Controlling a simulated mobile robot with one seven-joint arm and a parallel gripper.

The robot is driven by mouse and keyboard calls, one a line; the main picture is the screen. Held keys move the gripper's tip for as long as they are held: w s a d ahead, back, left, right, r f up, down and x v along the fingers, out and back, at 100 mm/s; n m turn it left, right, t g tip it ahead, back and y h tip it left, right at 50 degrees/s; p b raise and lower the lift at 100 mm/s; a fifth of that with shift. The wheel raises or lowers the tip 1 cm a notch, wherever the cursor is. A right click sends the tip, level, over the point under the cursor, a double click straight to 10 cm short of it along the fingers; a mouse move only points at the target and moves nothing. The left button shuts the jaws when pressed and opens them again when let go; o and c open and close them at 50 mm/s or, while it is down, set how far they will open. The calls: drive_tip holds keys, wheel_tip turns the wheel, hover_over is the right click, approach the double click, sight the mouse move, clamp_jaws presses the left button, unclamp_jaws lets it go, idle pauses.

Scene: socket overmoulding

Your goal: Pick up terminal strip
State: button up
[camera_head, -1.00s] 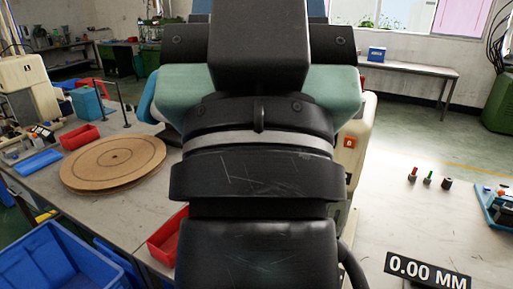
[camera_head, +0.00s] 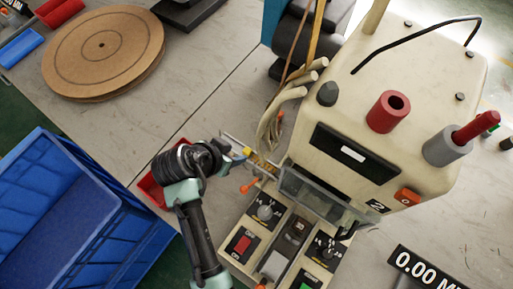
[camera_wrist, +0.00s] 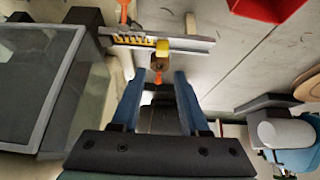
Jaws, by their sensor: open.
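A strip of orange-copper terminals (camera_wrist: 130,40) lies along a grey metal rail (camera_wrist: 190,44) at the top of the wrist view. A yellow block (camera_wrist: 162,48) sits on the rail, with an orange-tipped part (camera_wrist: 157,68) sticking out towards me. My gripper (camera_wrist: 159,78) is open, its two blue fingers apart and empty just short of the rail. In the head view the terminals (camera_head: 262,164) show small beside the beige machine (camera_head: 400,90). My gripper (camera_head: 228,155) is left of them; its fingertips are hard to make out there.
The machine's clear guard (camera_head: 312,195) stands close to the right of the strip; in the wrist view it fills the left side (camera_wrist: 35,85). A red bin (camera_head: 150,190) is behind my wrist. A blue crate (camera_head: 60,200) and round board (camera_head: 105,50) are at left.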

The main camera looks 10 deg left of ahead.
sight(247, 151)
drive_tip(key=shift+a+p+x, duration=0.1)
drive_tip(key=shift+p+x, duration=0.15)
drive_tip(key=shift+x, duration=2.25)
drive_tip(key=shift+a+p+x, duration=0.15)
drive_tip(key=shift+p+x, duration=0.1)
drive_tip(key=shift+x, duration=2.3)
clamp_jaws()
